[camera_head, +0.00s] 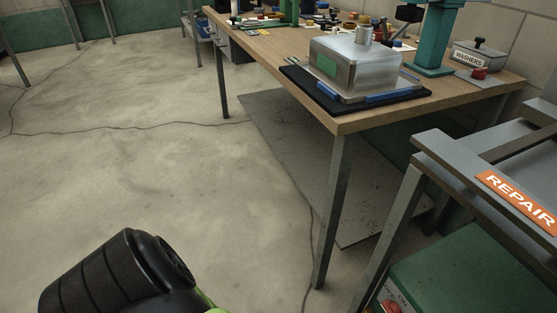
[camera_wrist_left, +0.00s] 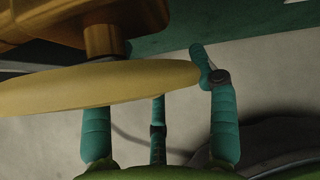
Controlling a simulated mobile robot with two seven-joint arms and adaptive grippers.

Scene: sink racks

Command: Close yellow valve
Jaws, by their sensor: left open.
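The yellow valve handle (camera_wrist_left: 95,85) shows in the left wrist view as a broad disc seen nearly edge-on. A short brass stem (camera_wrist_left: 104,42) joins it to a brass-coloured body above. My left gripper (camera_wrist_left: 150,100) is open at the disc, with its teal fingers reaching up from below. The right-hand finger passes the disc's right end, its tip bent inward above the rim. The disc hides the tips of the other fingers; I cannot tell whether any finger touches it. The valve and both grippers are out of the head view.
In the head view, a wooden workbench (camera_head: 275,53) carries a metal box (camera_head: 375,72) on a black mat and a teal stand (camera_head: 437,40).

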